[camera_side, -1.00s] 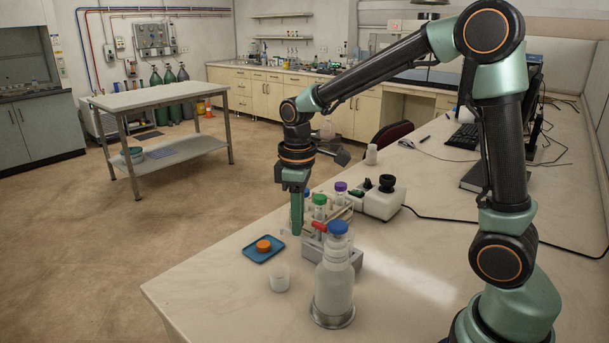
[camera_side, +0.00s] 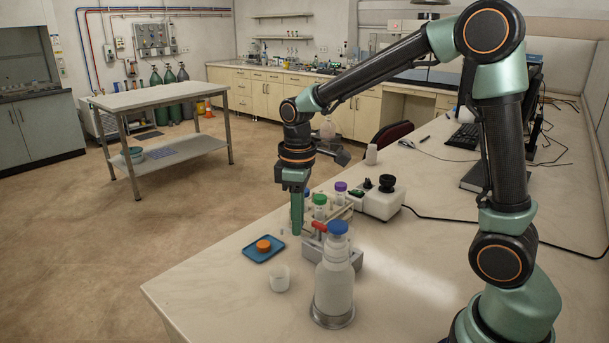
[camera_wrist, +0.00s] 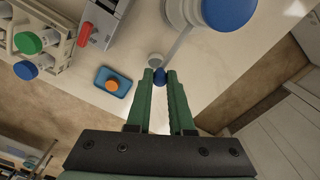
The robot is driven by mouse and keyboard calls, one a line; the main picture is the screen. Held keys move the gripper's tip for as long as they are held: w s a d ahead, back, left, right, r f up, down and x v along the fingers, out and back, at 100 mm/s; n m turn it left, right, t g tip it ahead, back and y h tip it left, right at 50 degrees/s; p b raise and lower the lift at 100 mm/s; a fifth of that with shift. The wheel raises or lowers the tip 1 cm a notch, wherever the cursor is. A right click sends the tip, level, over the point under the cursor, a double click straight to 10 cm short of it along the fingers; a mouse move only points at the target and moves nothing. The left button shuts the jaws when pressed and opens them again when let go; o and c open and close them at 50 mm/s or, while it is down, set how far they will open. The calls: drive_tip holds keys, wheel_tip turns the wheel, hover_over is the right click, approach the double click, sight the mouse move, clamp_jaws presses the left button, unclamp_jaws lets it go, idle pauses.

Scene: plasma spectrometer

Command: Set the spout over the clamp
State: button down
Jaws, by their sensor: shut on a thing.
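My gripper (camera_side: 297,233) points down above the near bench, and its fingertips (camera_wrist: 160,78) are shut on a small blue piece with a thin pale tube (camera_wrist: 178,47) leading from it, which I take as the spout. In the side view only a small pale bit shows beside the fingertips. The clamp seems to be the grey block (camera_side: 346,258) with a red lever (camera_side: 319,226). In the wrist view the block (camera_wrist: 108,22) and lever (camera_wrist: 85,34) lie to the upper left of the fingertips, apart from the held piece. The height gap is unclear.
A blue-capped bottle (camera_side: 334,285) stands in front of the block. A white cup (camera_side: 279,278) and a blue tray (camera_side: 254,254) with an orange cap (camera_side: 263,246) are close by. Capped tubes (camera_side: 320,207) stand in a rack behind. The bench's front left is clear.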

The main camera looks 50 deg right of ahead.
drive_tip(key=shift+w+d+r, duration=0.15)
drive_tip(key=shift+w, duration=0.05)
drive_tip(key=s+d+m, duration=0.5)
drive_tip(key=d+m, duration=0.4)
drive_tip(key=m, duration=0.4)
drive_tip(key=shift+s+m, duration=0.2)
drive_tip(key=shift+m, duration=0.2)
idle(0.4)
drive_tip(key=c, duration=0.8)
unclamp_jaws()
drive_tip(key=shift+s, duration=0.1)
drive_tip(key=shift+a, duration=0.1)
